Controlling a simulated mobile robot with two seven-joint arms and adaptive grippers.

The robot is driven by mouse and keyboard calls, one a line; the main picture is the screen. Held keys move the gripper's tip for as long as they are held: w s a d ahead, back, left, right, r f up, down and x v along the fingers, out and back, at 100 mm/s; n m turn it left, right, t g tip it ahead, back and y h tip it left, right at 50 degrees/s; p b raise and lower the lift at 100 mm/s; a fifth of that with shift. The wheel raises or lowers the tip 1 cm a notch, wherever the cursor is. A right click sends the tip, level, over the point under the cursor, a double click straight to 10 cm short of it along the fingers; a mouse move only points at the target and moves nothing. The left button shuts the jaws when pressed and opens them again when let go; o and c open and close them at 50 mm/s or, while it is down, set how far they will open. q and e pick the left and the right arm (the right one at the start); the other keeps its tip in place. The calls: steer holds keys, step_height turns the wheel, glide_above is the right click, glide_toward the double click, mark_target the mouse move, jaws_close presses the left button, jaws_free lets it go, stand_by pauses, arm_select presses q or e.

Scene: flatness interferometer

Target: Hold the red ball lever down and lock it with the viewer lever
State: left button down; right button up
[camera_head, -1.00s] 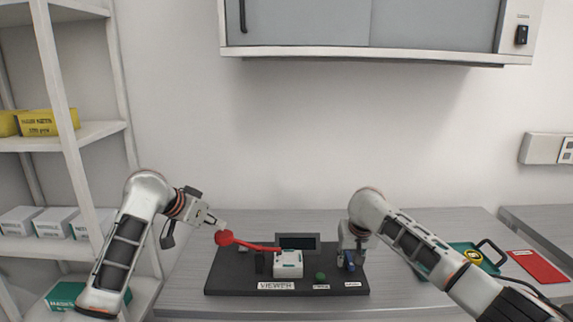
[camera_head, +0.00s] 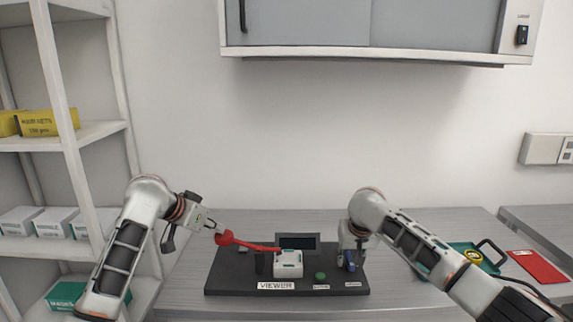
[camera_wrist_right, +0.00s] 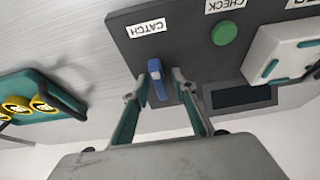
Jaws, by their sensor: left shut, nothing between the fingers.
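The red ball (camera_head: 226,239) is on the end of a red lever arm (camera_head: 255,246) running to the white unit (camera_head: 288,263) above the VIEWER label (camera_head: 276,286). My left gripper (camera_head: 219,229) is shut and empty at the ball's upper left; its tip looks close to the ball, but contact is unclear. A blue lever (camera_wrist_right: 158,80) stands by the CATCH label (camera_wrist_right: 146,29) in the right wrist view. My right gripper (camera_wrist_right: 158,88) is open, one finger on each side of it, with visible gaps. The head view shows the blue lever (camera_head: 350,261) partly hidden by that gripper.
The dark base plate (camera_head: 230,277) also carries a green CHECK button (camera_head: 320,276) and a small dark screen (camera_head: 298,241). A teal tray (camera_head: 462,248) with yellow rolls and a red sheet (camera_head: 538,266) lie right. A shelf rack (camera_head: 70,140) stands left.

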arm_select(q)
steer(key=shift+s+a+f, duration=0.1)
steer(key=shift+a+f, duration=0.05)
steer(key=shift+f, duration=1.55)
steer(key=shift+a+f, duration=0.1)
steer(key=shift+f, duration=1.55)
arm_select(e)
steer(key=c, duration=0.6)
steer(key=shift+o, duration=0.2)
steer(key=n+y, duration=0.1)
steer(key=n, duration=0.2)
steer(key=shift+n, duration=0.3)
steer(key=shift+n+y, duration=0.4)
steer(key=shift+n, duration=0.2)
steer(key=shift+n+g+y, duration=0.4)
steer(key=shift+n, duration=0.7)
steer(key=shift+n+g+y, duration=0.4)
steer(key=shift+n, duration=0.9)
